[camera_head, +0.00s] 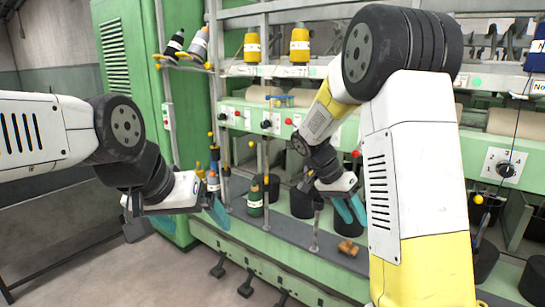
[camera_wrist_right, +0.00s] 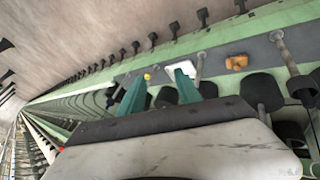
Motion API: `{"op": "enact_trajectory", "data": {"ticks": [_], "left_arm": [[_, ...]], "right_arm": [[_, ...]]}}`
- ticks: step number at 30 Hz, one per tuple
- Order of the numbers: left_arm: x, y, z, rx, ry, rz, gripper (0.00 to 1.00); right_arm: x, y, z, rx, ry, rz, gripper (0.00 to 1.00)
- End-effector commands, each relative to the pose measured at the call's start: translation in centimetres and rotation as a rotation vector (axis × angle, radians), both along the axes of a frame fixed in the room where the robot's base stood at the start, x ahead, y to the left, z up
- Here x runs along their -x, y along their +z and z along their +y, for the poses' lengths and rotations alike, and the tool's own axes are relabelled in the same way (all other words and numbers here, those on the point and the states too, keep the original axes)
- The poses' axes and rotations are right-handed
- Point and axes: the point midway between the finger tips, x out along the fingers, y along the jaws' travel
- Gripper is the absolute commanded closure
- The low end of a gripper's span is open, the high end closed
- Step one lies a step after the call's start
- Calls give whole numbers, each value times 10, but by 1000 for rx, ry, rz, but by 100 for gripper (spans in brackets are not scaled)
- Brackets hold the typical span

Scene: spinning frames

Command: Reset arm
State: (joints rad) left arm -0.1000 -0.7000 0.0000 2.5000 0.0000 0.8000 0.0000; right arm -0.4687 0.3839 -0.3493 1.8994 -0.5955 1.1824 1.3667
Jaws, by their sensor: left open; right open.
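My left gripper (camera_head: 216,213) hangs at the left in the head view, in front of the green frame. Its teal fingers are apart and nothing shows between them. My right gripper (camera_head: 350,209) is over the lower grey shelf of the machine in the head view, fingers pointing down. In the right wrist view its two teal fingers (camera_wrist_right: 158,90) stand apart with nothing held between them. The right upper arm hides part of the machine in the head view.
The green spinning frame (camera_head: 290,262) fills the middle and right. A green bobbin (camera_head: 255,200) and black cylinders (camera_head: 301,203) stand on its grey shelf. An orange-brown piece (camera_head: 347,248) lies on the shelf. Yellow cones (camera_head: 299,46) sit above. The floor (camera_head: 60,255) at left is clear.

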Motion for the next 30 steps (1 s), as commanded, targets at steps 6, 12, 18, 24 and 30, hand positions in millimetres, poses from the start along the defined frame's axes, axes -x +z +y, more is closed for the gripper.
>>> {"op": "enact_trajectory", "data": {"ticks": [6, 12, 18, 24, 30], "left_arm": [[0, 0, 0, 0, 0, 0, 8], [0, 0, 0, 0, 0, 0, 8], [0, 0, 0, 0, 0, 0, 8], [0, 0, 0, 0, 0, 0, 8], [0, 0, 0, 0, 0, 0, 8]], "right_arm": [[57, 39, 17, -326, 257, -29, 60], [107, 74, 39, -499, 552, -147, 60], [154, 100, 60, -530, 846, -305, 60], [180, 111, 73, -481, 1031, -404, 60], [187, 113, 77, -458, 1084, -427, 60]]}}
